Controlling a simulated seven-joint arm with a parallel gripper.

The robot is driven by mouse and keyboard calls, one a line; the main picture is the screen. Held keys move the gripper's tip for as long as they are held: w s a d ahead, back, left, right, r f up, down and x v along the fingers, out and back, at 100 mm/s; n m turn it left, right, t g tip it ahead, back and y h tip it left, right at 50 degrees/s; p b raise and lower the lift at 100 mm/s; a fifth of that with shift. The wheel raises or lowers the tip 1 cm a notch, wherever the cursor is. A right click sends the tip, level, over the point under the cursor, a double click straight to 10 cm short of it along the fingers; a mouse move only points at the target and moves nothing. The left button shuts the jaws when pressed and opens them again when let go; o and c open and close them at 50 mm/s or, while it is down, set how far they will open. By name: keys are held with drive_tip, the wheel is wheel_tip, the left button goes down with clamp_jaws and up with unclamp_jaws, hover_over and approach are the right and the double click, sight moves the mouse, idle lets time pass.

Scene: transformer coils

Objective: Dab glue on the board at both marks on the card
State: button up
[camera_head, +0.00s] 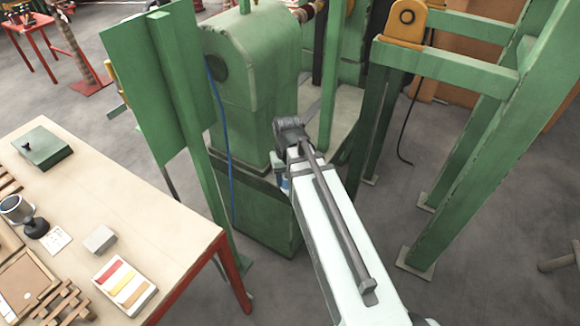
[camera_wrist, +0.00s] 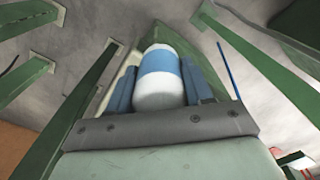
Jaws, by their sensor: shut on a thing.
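My gripper (camera_wrist: 158,66) shows in the wrist view with its two blue fingers shut on a white bottle (camera_wrist: 159,101) with a blue band, which looks like the glue. In the head view the arm reaches forward to the green machine, and its end mostly hides the gripper and bottle. A small white card (camera_head: 57,240) with faint print lies on the table at the left; its marks are too small to read. I cannot tell for sure which thing is the board; an upright green panel (camera_head: 150,95) stands left of the machine, apart from my gripper.
The green machine (camera_head: 250,90) and green steel frame (camera_head: 480,150) stand close around the arm. The table (camera_head: 130,215) holds a green box (camera_head: 42,147), a grey block (camera_head: 100,239), a striped colour pad (camera_head: 124,287), a metal cup (camera_head: 15,208) and wooden pieces. A blue cable (camera_head: 222,120) hangs beside the machine.

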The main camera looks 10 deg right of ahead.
drive_tip(key=s+a+r+n, duration=0.15)
drive_tip(key=a+r, duration=0.25)
drive_tip(key=a, duration=1.2)
drive_tip(key=s+a+r+n, duration=0.15)
drive_tip(key=a+r, duration=0.25)
drive_tip(key=a, duration=1.3)
drive_tip(key=s+a+r+n, duration=0.1)
drive_tip(key=a+r+n, duration=0.25)
drive_tip(key=a, duration=1.25)
drive_tip(key=s+a+r+n, duration=0.15)
drive_tip(key=s+a, duration=0.25)
drive_tip(key=a, duration=0.6)
drive_tip(key=s+a+n, duration=0.2)
drive_tip(key=s+a, duration=0.1)
drive_tip(key=a, duration=0.8)
drive_tip(key=s+a+r+n, duration=0.15)
drive_tip(key=s+a, duration=0.25)
drive_tip(key=a, duration=0.6)
drive_tip(key=shift+w+d+f, duration=0.1)
drive_tip(key=shift+f, duration=2.5)
drive_tip(key=shift+f, duration=0.4)
drive_tip(key=shift+r, duration=2.55)
